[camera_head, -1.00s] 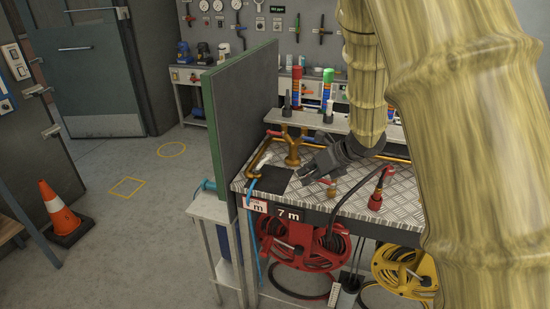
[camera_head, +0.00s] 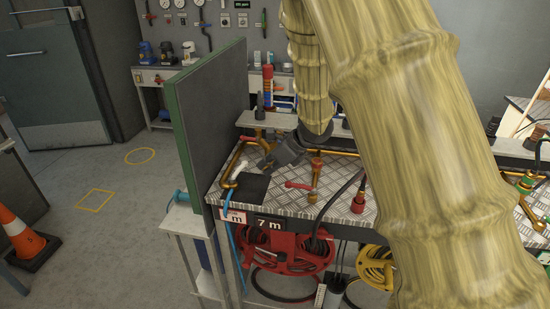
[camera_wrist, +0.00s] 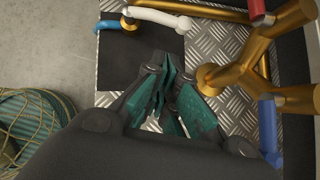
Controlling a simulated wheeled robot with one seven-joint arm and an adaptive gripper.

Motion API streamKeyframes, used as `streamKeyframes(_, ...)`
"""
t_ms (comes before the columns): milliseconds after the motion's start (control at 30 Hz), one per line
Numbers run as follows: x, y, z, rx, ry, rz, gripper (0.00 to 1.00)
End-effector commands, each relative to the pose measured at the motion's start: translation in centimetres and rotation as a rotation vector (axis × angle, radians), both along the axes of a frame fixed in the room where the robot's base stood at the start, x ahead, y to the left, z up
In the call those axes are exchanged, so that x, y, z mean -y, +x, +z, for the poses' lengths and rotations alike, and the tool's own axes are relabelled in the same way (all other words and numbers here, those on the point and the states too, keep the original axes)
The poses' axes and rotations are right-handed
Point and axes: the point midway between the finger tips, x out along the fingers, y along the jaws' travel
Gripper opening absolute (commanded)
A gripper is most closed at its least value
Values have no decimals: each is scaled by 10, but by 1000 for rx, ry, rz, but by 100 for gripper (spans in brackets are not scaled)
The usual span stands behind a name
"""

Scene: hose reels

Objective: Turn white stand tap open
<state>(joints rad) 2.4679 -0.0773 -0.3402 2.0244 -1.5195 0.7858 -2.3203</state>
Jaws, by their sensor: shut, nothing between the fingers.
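The white stand tap (camera_head: 238,171) stands at the left end of the bench, by the black mat (camera_head: 252,188), with a blue hose at it. In the wrist view its white lever (camera_wrist: 160,18) runs sideways near the top, with a brass part at its left end. My gripper (camera_head: 266,164) is just right of the tap, over the bench. In the wrist view my gripper (camera_wrist: 166,72) is shut and empty, with its fingertips below the lever in the picture. A gap to the lever shows there; contact is not seen.
Brass pipework (camera_wrist: 245,60) with red and blue handles stands close right of my fingers. A red-handled tap (camera_head: 300,186) stands further right on the bench. A tall green-edged panel (camera_head: 210,130) rises at the bench's left end. Hose reels (camera_head: 285,252) hang below.

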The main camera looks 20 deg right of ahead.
Motion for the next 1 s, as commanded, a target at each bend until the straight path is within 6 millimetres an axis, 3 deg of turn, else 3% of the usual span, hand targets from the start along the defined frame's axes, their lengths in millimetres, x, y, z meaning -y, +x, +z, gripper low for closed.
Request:
streamKeyframes(100,-8,8,-13,-2,1,0,0)
streamKeyframes(400,-29,33,-17,1,1,0,0)
streamKeyframes(1000,-33,39,-21,1,0,32,0)
